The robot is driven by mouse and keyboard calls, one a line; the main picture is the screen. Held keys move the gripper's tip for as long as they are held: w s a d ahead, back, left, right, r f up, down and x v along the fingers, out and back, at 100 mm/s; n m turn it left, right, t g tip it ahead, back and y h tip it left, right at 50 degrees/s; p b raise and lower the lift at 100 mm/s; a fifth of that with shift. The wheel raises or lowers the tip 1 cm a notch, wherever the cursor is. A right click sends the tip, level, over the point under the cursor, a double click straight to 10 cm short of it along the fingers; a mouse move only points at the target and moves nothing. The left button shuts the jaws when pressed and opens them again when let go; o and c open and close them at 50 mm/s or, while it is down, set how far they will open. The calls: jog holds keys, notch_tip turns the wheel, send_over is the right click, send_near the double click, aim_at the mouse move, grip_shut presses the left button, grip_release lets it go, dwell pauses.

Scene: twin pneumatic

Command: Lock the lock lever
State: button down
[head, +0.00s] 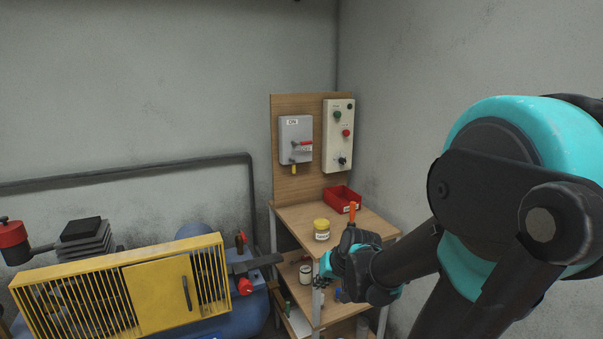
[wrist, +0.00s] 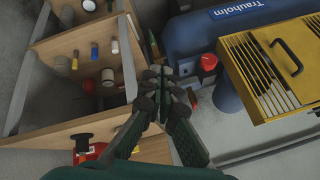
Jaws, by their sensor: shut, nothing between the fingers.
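A grey switch box (head: 296,139) marked ON hangs on the wooden backboard. I cannot tell which of these is the lock lever. My gripper (wrist: 165,78) is shut and empty, with its fingers together in the wrist view. In the head view, my gripper (head: 321,282) is in front of the shelf unit, well below and apart from the switch box. The wrist view does not show the switch box.
A control panel (head: 339,136) with buttons is right of the switch box. A blue compressor with a yellow guard (head: 130,288) stands left. The wall's upper left is clear.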

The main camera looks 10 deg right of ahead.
jog(key=w+d+r+m+t+y, duration=0.1)
jog(key=w+r+m+t, duration=0.15)
jog(key=w+r, duration=0.45)
jog(key=w+r+m+t+y, duration=0.2)
jog(key=w+r+m, duration=0.1)
jog(key=w, duration=0.8)
jog(key=w+d+r+m+t+y, duration=0.1)
jog(key=w+r+m+t, duration=0.15)
jog(key=w+r, duration=0.45)
jog(key=w+d+r+m+t, duration=0.1)
jog(key=w+d+m+t, duration=0.2)
jog(key=w+d, duration=0.3)
jog(key=w+m, duration=0.1)
jog(key=w, duration=0.3)
jog(key=shift+d+t+h, duration=0.15)
jog(key=shift+t+h, duration=0.25)
jog(key=shift+w+r, duration=0.1)
jog(key=w+a, duration=0.7)
jog(key=w, duration=0.1)
jog(key=shift+w+a, duration=0.3)
jog(key=shift+w, duration=0.1)
